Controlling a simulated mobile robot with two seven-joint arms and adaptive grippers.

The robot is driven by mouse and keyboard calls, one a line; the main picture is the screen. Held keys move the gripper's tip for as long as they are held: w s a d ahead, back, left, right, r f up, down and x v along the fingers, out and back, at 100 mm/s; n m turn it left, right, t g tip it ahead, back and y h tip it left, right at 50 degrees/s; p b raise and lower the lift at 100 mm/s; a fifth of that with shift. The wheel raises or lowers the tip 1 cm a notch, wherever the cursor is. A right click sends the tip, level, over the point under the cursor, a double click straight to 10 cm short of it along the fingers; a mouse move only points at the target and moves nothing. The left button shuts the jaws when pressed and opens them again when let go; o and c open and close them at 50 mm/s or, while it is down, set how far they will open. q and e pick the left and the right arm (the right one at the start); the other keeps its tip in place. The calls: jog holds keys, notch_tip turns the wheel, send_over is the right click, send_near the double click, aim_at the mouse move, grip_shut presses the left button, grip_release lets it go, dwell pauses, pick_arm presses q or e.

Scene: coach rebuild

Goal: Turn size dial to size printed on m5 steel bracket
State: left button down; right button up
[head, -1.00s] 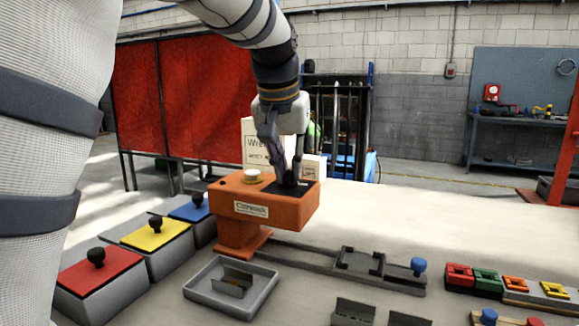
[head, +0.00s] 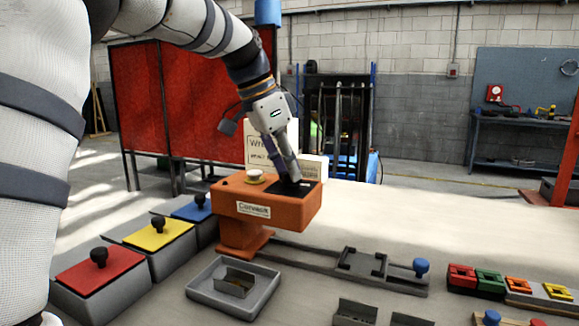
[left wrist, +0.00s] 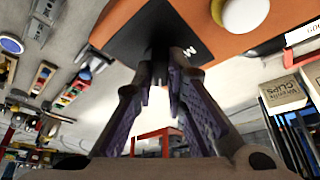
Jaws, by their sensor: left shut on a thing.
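An orange machine (head: 262,211) stands on the table, with a black panel (head: 305,186) and a cream knob (head: 255,175) on top. My left gripper (head: 291,178) is on the black panel, shut on the dark size dial (left wrist: 160,52). The fingers cover most of the dial, so its pointer and setting cannot be read. In the left wrist view a white "M" shows on the panel beside the fingers. A steel bracket (head: 234,283) sits in a grey tray (head: 207,289) in front of the machine; its print is too small to read. My right gripper is out of view.
Bins with red (head: 92,270), yellow (head: 157,233) and blue (head: 197,208) lids stand at left. A grey slide fixture with a blue knob (head: 421,267) lies right of the tray. Cartons stand behind the machine. The table's right rear is clear.

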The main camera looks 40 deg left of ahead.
pick_arm(q)
jog(key=shift+m, duration=0.6)
jog(key=c, duration=1.6)
grip_release()
jog(key=v, duration=1.2)
jog(key=shift+w+a, duration=0.2)
jog(key=shift+a, duration=0.05)
